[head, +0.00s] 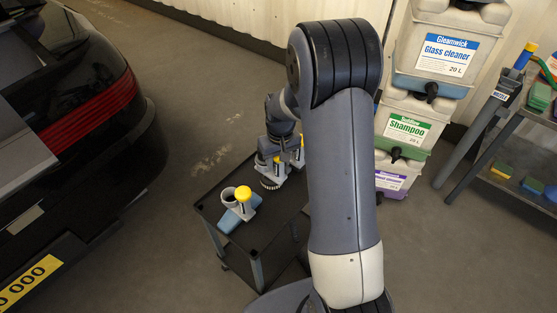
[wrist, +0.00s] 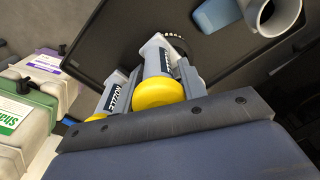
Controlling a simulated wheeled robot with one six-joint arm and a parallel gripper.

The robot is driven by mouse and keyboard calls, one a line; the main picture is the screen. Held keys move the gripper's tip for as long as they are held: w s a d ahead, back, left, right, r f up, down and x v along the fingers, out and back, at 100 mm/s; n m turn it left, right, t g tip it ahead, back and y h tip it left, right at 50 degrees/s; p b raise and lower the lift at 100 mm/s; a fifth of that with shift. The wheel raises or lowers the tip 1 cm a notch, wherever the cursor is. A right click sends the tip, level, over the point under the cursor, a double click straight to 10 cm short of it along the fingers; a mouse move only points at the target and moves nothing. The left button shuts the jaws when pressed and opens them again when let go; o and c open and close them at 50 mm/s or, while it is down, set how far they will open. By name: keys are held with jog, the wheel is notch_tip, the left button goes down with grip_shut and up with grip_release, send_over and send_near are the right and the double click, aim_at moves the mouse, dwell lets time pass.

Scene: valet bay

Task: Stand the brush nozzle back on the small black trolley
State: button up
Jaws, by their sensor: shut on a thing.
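The brush nozzle (head: 270,183), grey with a round bristled foot, is upright at the far part of the small black trolley's top (head: 283,208). My gripper (head: 281,158) is shut on its handle from above. In the wrist view the nozzle's yellow cap (wrist: 157,92) and label sit between my fingers (wrist: 165,72), and its bristles (wrist: 175,40) show beyond. I cannot tell whether the foot touches the trolley top. The trolley top also shows in the wrist view (wrist: 205,50).
Another yellow-capped nozzle (wrist: 113,92) is close beside the held one. Stacked canisters (head: 408,125) stand right, a dark car (head: 75,110) left, a shelf (head: 520,160) far right.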

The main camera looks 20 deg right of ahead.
jog(key=shift+f, duration=0.2)
jog(key=shift+f+b, duration=0.6)
jog(key=shift+f, duration=0.2)
dwell(0.4)
jog(key=o, duration=1.2)
jog(key=shift+o, duration=0.6)
jog(key=o, duration=0.4)
